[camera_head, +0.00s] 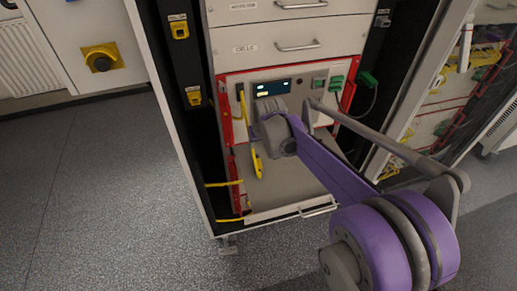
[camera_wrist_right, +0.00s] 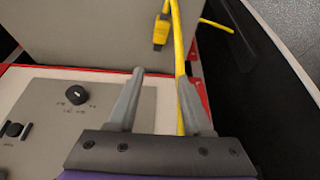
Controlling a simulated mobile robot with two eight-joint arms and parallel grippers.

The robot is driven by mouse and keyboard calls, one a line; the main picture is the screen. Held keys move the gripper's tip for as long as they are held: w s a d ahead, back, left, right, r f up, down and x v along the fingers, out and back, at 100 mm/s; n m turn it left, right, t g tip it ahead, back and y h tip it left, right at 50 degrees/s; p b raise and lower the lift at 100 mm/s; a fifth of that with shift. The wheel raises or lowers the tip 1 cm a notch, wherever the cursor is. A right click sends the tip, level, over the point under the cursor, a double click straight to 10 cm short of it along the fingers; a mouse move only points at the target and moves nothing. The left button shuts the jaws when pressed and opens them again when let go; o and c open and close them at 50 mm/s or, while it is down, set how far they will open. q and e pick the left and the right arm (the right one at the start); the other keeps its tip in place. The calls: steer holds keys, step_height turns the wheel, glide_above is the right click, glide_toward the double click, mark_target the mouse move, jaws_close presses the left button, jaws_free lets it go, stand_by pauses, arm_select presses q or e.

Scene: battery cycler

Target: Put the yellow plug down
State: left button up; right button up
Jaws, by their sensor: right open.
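The yellow plug (camera_head: 257,163) is at the grey lower surface in front of the instrument panel in the head view. In the right wrist view the yellow plug (camera_wrist_right: 161,32) is beyond my fingertips, clear of both fingers. Its yellow cable (camera_wrist_right: 181,60) runs down past the right-hand finger; whether they touch I cannot tell. My right gripper (camera_wrist_right: 160,76) is open, with nothing held between its fingers. In the head view my right gripper (camera_head: 257,122) is close to the panel, above the plug, its fingers partly hidden by the wrist. My left gripper is not in view.
The instrument panel (camera_head: 309,75) has a lit display and green connectors (camera_head: 336,83). Drawers (camera_head: 290,37) are above it. A dark cabinet post with yellow fittings (camera_head: 193,96) stands to the left. An open rack with cables is at the right. Floor at left is clear.

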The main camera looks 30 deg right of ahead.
steer(key=s+a+f+n, duration=0.1)
steer(key=s+a, duration=0.3)
steer(key=s, duration=0.5)
steer(key=s+a+f+n, duration=0.1)
steer(key=s+a, duration=0.3)
steer(key=s, duration=0.5)
steer(key=s+a+f+y, duration=0.1)
steer(key=s+a, duration=0.4)
steer(key=s, duration=0.5)
steer(key=shift+f+n, duration=0.4)
steer(key=shift+f, duration=0.05)
steer(key=shift+d, duration=0.1)
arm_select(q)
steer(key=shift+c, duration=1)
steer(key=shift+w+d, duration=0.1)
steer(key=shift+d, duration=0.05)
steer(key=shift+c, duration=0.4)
arm_select(e)
steer(key=shift+s+d, duration=0.1)
